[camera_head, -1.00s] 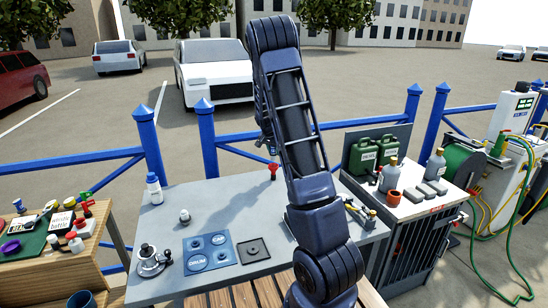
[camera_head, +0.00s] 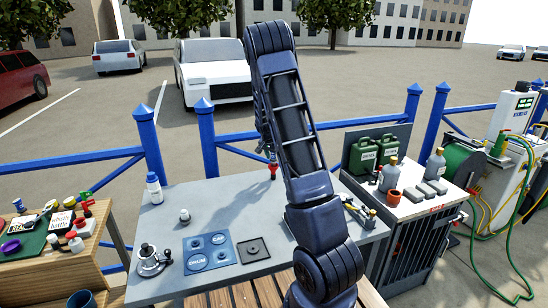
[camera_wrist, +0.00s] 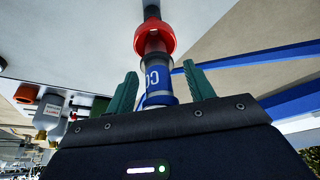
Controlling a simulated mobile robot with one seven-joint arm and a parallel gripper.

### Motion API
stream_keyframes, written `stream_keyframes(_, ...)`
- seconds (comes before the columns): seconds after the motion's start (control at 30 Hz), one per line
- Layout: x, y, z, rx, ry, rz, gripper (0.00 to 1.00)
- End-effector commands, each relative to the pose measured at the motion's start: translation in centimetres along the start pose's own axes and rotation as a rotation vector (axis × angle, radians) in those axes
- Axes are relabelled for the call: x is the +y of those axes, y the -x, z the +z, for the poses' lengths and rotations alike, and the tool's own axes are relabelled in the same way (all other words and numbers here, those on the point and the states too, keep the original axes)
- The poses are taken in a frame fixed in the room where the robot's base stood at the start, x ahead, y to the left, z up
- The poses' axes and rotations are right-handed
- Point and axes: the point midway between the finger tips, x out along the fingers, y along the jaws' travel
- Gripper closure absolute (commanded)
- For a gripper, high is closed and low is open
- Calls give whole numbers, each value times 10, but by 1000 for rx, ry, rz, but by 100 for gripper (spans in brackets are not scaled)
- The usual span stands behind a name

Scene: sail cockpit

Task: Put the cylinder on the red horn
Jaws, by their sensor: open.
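The cylinder (camera_wrist: 157,78), clear and grey with a blue "CO" label and a blue band, is between the green fingertips of my gripper (camera_wrist: 160,88) in the wrist view. The fingers are open, with a gap on each side of it. Its far end meets the red ring of the red horn (camera_wrist: 155,36), in line with it; I cannot tell how firmly they are joined. In the head view the red horn (camera_head: 272,172) stands near the back edge of the grey table. My arm hides most of the gripper there.
The grey table (camera_head: 225,205) holds a white bottle (camera_head: 153,188), a small pale fitting (camera_head: 184,215), a blue drum plate (camera_head: 209,252) and a dark square plate (camera_head: 252,250). A blue railing (camera_head: 240,138) runs behind. Green jerrycans (camera_head: 386,150) stand on the right cabinet.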

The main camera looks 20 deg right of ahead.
Motion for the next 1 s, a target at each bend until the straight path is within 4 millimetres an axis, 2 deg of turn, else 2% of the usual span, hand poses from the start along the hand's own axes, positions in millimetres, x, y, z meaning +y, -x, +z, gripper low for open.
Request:
stream_keyframes(0.23,-1,22,-1,2,1,-3,47)
stream_keyframes(0.5,-1,74,-1,2,0,-4,47)
stream_keyframes(0.7,0,105,-1,1,0,-2,47)
stream_keyframes(1.0,4,129,1,-4,6,-8,47)
